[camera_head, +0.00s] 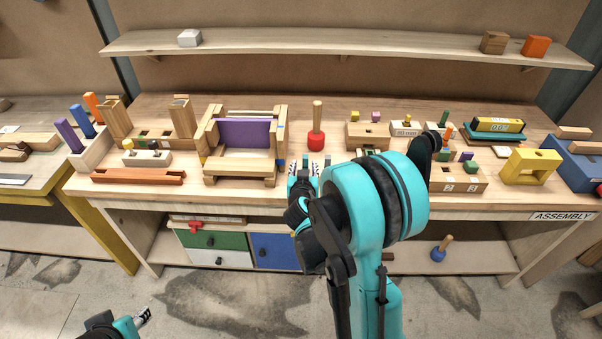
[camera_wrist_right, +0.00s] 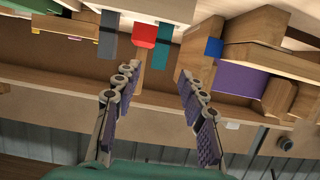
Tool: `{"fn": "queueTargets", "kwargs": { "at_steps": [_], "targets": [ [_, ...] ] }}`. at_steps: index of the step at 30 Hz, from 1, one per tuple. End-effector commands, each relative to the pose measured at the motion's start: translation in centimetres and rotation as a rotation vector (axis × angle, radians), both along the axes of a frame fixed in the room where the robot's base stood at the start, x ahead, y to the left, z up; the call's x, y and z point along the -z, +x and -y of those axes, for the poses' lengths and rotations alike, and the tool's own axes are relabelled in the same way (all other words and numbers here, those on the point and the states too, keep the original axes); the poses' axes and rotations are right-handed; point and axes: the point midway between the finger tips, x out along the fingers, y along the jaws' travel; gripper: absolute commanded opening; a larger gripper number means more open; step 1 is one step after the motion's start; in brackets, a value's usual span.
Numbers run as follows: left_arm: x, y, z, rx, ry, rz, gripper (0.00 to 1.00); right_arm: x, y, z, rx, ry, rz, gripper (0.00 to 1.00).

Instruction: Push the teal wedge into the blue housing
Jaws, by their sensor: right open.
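A teal upright bar (camera_wrist_right: 162,45) shows in the right wrist view, beside a red block (camera_wrist_right: 145,36) and a grey bar (camera_wrist_right: 108,36); I cannot tell for sure that it is the teal wedge. A blue box (camera_head: 578,168) with wooden pieces on top stands at the right end of the bench and may be the blue housing. My right gripper (camera_head: 303,178) is over the bench's front edge, and its spread fingers show in the wrist view (camera_wrist_right: 158,105) with nothing between them. My left gripper (camera_head: 143,316) is low at the bottom left, away from the bench.
A wooden frame with a purple panel (camera_head: 243,132) stands left of my right gripper. A red-headed mallet (camera_head: 316,141) stands behind it. A yellow block (camera_head: 530,166) stands beside the blue box. My right arm hides part of the bench's middle. The upper shelf (camera_head: 340,41) is mostly bare.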

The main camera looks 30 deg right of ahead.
Motion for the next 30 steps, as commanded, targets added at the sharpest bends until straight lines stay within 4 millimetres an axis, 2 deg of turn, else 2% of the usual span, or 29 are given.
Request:
{"fn": "queueTargets", "kwargs": {
  "at_steps": [8,14,21,23,26,30],
  "targets": [
    [1.3,0.0,0.0,0.000,0.000,0.000,0.39,1.3,2.3,1.6,0.001,-0.001,-0.001,0.41],
    [2.3,0.0,0.0,0.000,0.000,0.000,0.39,2.3,4.7,3.1,0.000,0.001,-0.001,0.41],
    [2.2,0.0,0.0,0.000,0.000,0.000,0.39,2.2,5.0,3.3,-0.001,0.001,-0.001,0.41],
    [2.2,0.0,0.0,0.000,0.000,0.000,0.39,2.2,5.0,3.3,-0.001,0.001,-0.001,0.28],
    [2.2,0.0,0.0,0.000,0.000,0.000,0.39,2.2,5.0,3.3,-0.001,0.000,-0.001,0.02],
    [2.2,0.0,0.0,0.000,0.000,0.000,0.39,2.2,4.9,3.2,-0.001,0.000,-0.002,0.00]
  ]
}}
